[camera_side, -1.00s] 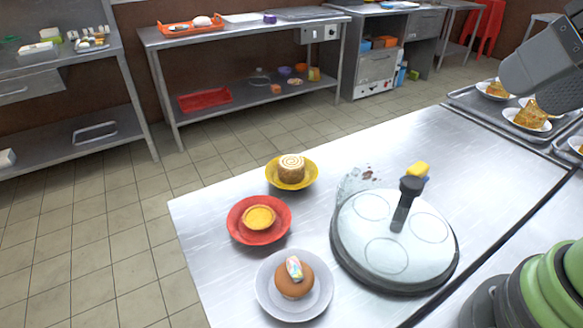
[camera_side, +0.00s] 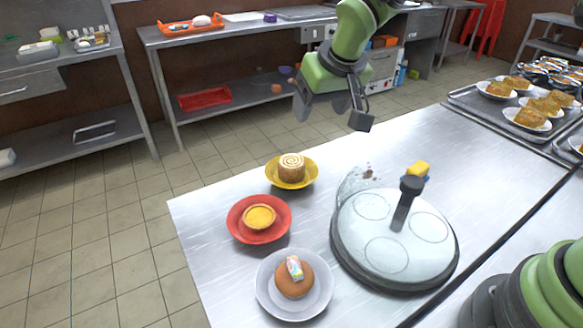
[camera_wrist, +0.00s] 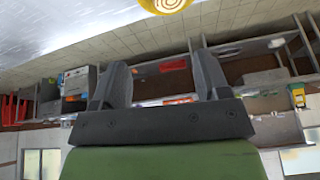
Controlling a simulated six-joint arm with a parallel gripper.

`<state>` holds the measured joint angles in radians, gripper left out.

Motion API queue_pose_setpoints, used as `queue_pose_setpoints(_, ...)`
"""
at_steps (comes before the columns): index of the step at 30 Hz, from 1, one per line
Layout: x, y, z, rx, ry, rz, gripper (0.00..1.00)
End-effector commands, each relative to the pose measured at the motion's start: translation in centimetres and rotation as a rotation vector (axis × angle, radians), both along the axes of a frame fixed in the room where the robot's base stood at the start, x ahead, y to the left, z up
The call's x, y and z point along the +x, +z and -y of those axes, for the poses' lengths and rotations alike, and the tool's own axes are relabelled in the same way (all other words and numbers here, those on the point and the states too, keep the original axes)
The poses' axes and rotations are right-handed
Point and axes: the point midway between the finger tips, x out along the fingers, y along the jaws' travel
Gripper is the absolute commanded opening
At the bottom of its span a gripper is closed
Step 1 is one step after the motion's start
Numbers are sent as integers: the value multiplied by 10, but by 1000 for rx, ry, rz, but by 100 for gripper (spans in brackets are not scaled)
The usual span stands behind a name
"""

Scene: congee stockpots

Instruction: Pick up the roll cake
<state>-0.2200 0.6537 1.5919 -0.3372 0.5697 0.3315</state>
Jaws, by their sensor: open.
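The roll cake (camera_side: 292,168) is a brown cylinder with a white spiral top. It stands upright on a yellow plate (camera_side: 273,180) near the table's far left edge. In the wrist view, part of the roll cake (camera_wrist: 172,4) and the yellow plate (camera_wrist: 152,4) show at the top edge, cut off by the frame. My gripper (camera_side: 332,116) is in the air above and to the right of the cake, apart from it. In the wrist view, my gripper (camera_wrist: 160,78) has its two dark fingers spread, with nothing between them.
A red plate with a tart (camera_side: 259,217) and a white plate with a topped muffin (camera_side: 294,280) stand nearer. A round lid or dome with a dark handle (camera_side: 385,240) is to the right. Trays of pastries (camera_side: 471,100) lie at the back right.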

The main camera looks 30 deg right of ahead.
Motion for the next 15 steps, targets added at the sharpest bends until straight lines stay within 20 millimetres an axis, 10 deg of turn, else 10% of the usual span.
queue_pose_setpoints(4, 17, -47, -13, -30, 41, -23, 69)
queue_pose_setpoints(15, 34, -97, -19, -43, 59, -31, 69)
